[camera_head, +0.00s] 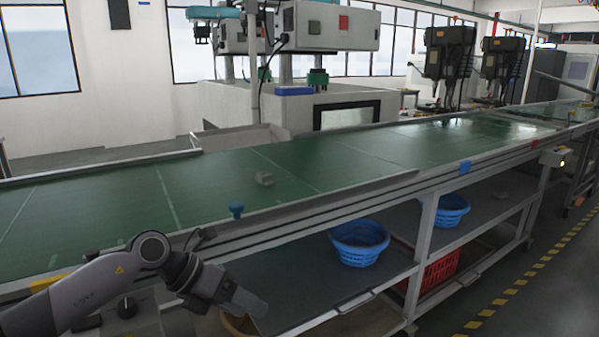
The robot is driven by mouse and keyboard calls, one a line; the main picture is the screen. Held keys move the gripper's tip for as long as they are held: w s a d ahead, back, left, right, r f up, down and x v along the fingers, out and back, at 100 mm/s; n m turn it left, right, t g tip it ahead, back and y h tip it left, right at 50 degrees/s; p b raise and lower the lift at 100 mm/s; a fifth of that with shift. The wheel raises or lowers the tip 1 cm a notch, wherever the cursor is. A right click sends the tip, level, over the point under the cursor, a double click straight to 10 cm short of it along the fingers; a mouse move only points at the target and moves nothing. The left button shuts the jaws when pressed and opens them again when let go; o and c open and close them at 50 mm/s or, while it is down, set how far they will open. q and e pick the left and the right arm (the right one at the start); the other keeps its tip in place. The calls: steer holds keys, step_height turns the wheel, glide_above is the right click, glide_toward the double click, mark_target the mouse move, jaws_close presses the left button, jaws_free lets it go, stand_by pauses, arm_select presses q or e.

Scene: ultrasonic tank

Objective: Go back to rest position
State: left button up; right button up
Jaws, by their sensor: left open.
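My left arm comes in from the lower left, in front of the near edge of the conveyor. My left gripper (246,302) hangs at its end, below the belt's level and beside the lower shelf. It looks empty, and its fingers are small and seen at an angle. A small grey part (264,179) lies on the green conveyor belt (330,160), well apart from the gripper. My right gripper is not in view.
Blue baskets (358,241) (449,209) stand on the lower shelf (300,285), and a red crate (436,271) sits beneath. Machines stand behind the belt. The floor at lower right is clear.

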arm_select(q)
steer(key=s+d+r+n+t+h, duration=0.4)
steer(key=d+r+n+t+h, duration=0.3)
steer(key=d+r+n+h, duration=0.15)
steer(key=a+f+n+t+y, duration=0.4)
steer(key=a+n+t+y, duration=0.8)
steer(key=n, duration=0.8)
steer(key=s+a+f+n+g+y, duration=0.5)
steer(key=s+f+n+g+y, duration=0.15)
steer(key=f, duration=0.35)
steer(key=s+a+f+n+g, duration=0.1)
steer(key=s+f+n+g, duration=0.2)
steer(key=s, duration=0.4)
steer(key=s+a+f+g+h, duration=0.1)
steer(key=s+a+f+g, duration=0.1)
steer(key=s+f+g, duration=0.3)
steer(key=s+a+f+n+g, duration=0.1)
steer(key=s+n+g, duration=0.15)
steer(key=s, duration=0.55)
steer(key=w+d+f+m+t+h+p, duration=0.1)
steer(key=w+d+f+t+h+p, duration=0.1)
steer(key=w+f+t, duration=0.3)
step_height(320, 180, down, 2)
steer(key=shift+w+d+f+t, duration=0.25)
steer(key=shift+w+d+t, duration=0.15)
steer(key=shift+t, duration=0.5)
